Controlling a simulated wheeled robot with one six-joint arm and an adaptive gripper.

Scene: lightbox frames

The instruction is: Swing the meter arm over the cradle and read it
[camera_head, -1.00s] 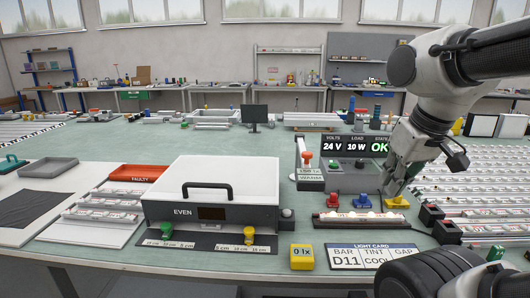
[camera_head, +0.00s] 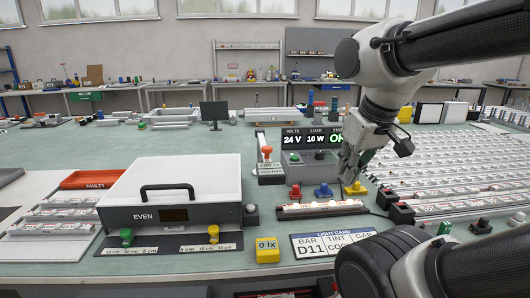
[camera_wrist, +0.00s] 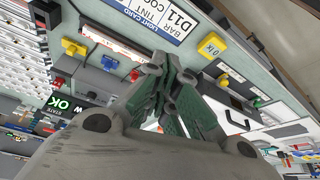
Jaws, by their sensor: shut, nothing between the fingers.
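A yellow meter block (camera_head: 267,248) reading "0 lx" sits at the bench's front, right of the EVEN box; it also shows in the wrist view (camera_wrist: 212,45). A lit bar (camera_head: 322,209) lies in a dark holder, apparently the cradle, right of and behind the block. The block is beside the bar, not over it. I cannot make out the meter's arm clearly. My gripper (camera_head: 348,174) is shut and empty, pointing down close to a yellow knob (camera_head: 356,188) behind the bar's right end. In the wrist view its green-padded fingers (camera_wrist: 162,72) are together.
Blue (camera_head: 323,190) and red (camera_head: 295,191) knobs stand left of the yellow one. A readout panel (camera_head: 312,140) and red-knobbed lever (camera_head: 267,155) are behind. The white-lidded EVEN box (camera_head: 170,190) stands left. A light card (camera_head: 330,241) lies in front; bar racks (camera_head: 450,165) fill the right.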

